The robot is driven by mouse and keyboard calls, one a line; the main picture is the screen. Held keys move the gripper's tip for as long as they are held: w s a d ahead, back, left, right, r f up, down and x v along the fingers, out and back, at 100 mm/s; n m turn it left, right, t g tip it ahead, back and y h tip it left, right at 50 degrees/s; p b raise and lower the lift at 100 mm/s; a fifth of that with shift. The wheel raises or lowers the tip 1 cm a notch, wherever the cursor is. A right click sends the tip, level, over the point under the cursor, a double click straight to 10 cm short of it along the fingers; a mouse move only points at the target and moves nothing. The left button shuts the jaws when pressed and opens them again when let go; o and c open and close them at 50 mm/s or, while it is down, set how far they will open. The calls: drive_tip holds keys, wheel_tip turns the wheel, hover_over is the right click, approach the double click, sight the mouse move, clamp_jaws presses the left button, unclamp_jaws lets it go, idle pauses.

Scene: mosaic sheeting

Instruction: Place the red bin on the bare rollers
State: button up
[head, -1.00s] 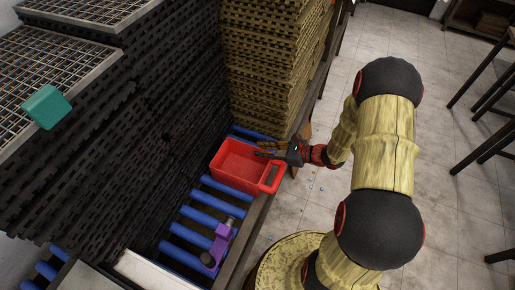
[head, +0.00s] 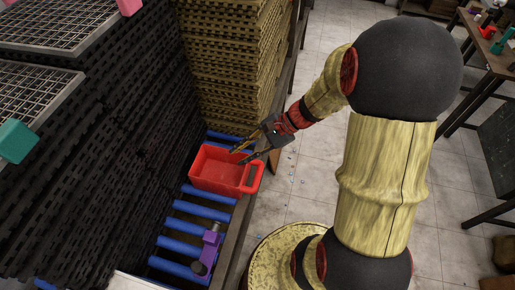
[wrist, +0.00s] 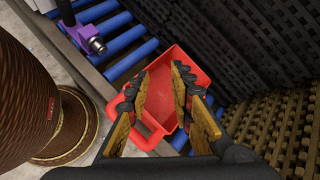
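The red bin (head: 222,174) is an open box with a looped handle at its front right. It rests upright on the blue rollers (head: 202,211), beside the rail, and looks empty. My gripper (head: 239,157) is above the bin's back right rim, reaching in from the right with its two fingers apart. Whether a fingertip touches the bin cannot be told.
A purple device (head: 208,247) sits on the rollers in front of the bin. Tall black sheet stacks (head: 120,120) stand left and tan stacks (head: 235,65) behind. A teal block (head: 15,141) lies on a grid sheet. Bare rollers show between bin and device.

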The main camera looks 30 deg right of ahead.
drive_tip(key=s+r+n+t+h, duration=0.1)
drive_tip(key=s+r+n+h, duration=0.3)
drive_tip(key=s+r+n, duration=0.2)
drive_tip(key=s+a+r+n+t+h, duration=0.1)
drive_tip(key=s+r+n+h, duration=0.4)
drive_tip(key=r+n, duration=0.5)
drive_tip(key=v, duration=0.2)
drive_tip(key=shift+a+r, duration=0.2)
drive_tip(key=shift+r, duration=0.1)
